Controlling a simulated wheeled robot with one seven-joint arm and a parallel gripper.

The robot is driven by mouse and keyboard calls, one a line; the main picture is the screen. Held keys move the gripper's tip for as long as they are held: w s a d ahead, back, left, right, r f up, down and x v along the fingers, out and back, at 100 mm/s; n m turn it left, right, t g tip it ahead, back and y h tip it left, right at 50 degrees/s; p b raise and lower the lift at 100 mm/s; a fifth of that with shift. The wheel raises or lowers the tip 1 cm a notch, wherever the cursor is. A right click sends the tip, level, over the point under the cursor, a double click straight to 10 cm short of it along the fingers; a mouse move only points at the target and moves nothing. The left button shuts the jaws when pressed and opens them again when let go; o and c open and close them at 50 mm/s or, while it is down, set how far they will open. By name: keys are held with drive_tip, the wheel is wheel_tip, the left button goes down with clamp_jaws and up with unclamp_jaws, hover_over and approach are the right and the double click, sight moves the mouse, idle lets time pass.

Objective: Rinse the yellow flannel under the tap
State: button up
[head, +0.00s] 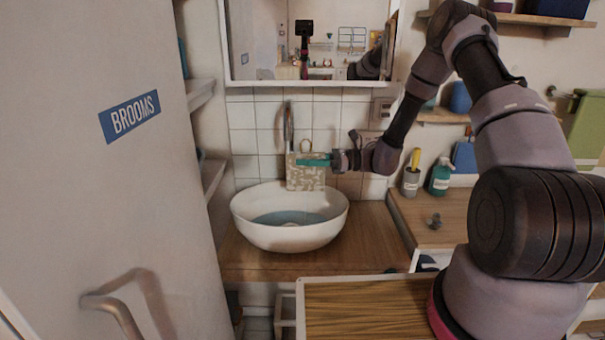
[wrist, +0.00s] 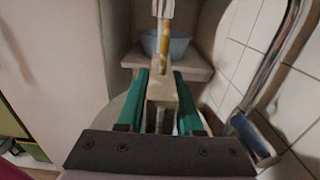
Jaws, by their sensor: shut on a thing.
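The cloth hangs upright over the back of the white basin (head: 260,228), with a loop above the fingers. In the wrist view my gripper (wrist: 162,95) has the cloth (wrist: 161,88) edge-on between its fingers. The metal tap (head: 288,122) stands at the tiled wall, just left of the cloth, which hides its lower part. The tap (wrist: 272,80) is at the right in the wrist view. Bluish water (head: 288,218) lies in the basin.
The door marked BROOMS (head: 110,190) fills the left. A mirror (head: 310,42) hangs above the tap. A grey pot (head: 410,181) and a green bottle (head: 440,178) stand on the right counter. The wooden top (head: 375,240) right of the basin is clear.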

sight(312, 172)
drive_tip(key=shift+a, duration=0.1)
idle(0.3)
drive_tip(key=shift+s+a, duration=0.15)
drive_tip(key=shift+a, duration=0.25)
drive_tip(key=shift+d, duration=0.1)
drive_tip(key=shift+w+d, duration=0.2)
drive_tip(key=shift+d, duration=0.25)
drive_tip(key=shift+a, duration=0.15)
drive_tip(key=shift+s+a, duration=0.2)
drive_tip(key=shift+a, duration=0.2)
drive_tip(key=shift+s+d, duration=0.4)
drive_tip(key=shift+s, duration=0.9)
drive_tip(key=shift+s+d, duration=0.4)
drive_tip(key=shift+s, duration=0.85)
drive_tip(key=shift+s+d, duration=0.4)
drive_tip(key=shift+s, duration=0.9)
